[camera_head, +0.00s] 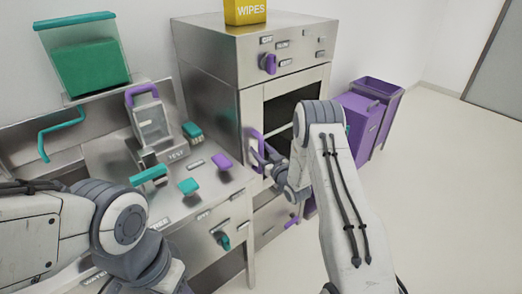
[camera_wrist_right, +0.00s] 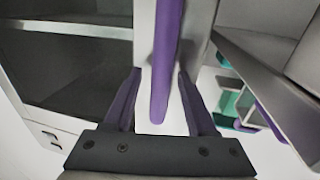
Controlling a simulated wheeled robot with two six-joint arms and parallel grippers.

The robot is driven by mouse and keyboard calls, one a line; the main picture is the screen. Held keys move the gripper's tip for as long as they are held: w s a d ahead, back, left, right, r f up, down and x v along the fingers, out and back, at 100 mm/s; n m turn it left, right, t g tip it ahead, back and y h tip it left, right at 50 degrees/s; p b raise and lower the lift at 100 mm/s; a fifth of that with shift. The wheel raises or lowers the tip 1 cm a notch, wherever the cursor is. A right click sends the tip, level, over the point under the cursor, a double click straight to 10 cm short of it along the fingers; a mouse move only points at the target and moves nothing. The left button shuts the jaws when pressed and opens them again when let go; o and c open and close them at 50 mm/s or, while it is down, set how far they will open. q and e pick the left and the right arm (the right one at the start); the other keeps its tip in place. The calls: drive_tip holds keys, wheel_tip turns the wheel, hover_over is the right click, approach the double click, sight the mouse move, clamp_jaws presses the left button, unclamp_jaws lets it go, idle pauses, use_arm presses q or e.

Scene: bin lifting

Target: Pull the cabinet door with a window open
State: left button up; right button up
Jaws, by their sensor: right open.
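The steel cabinet's windowed door (camera_head: 250,108) has a dark pane and looks shut in the head view. Its upright purple handle (camera_head: 256,146) is on the left side of the door. My right gripper (camera_head: 265,160) is at the handle. In the right wrist view the handle (camera_wrist_right: 166,60) lies between the two open purple fingers (camera_wrist_right: 158,100), with a gap on each side. The dark window (camera_wrist_right: 80,75) shows to the left there. My left arm shows at the lower left of the head view, but its gripper is out of frame.
A yellow wipes box (camera_head: 245,12) sits on the cabinet. A steel counter (camera_head: 205,190) with purple and teal handles adjoins it on the left. Purple bins (camera_head: 362,125) stand to the right. The floor (camera_head: 440,190) at the right is clear.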

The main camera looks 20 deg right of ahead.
clamp_jaws()
idle(1.3)
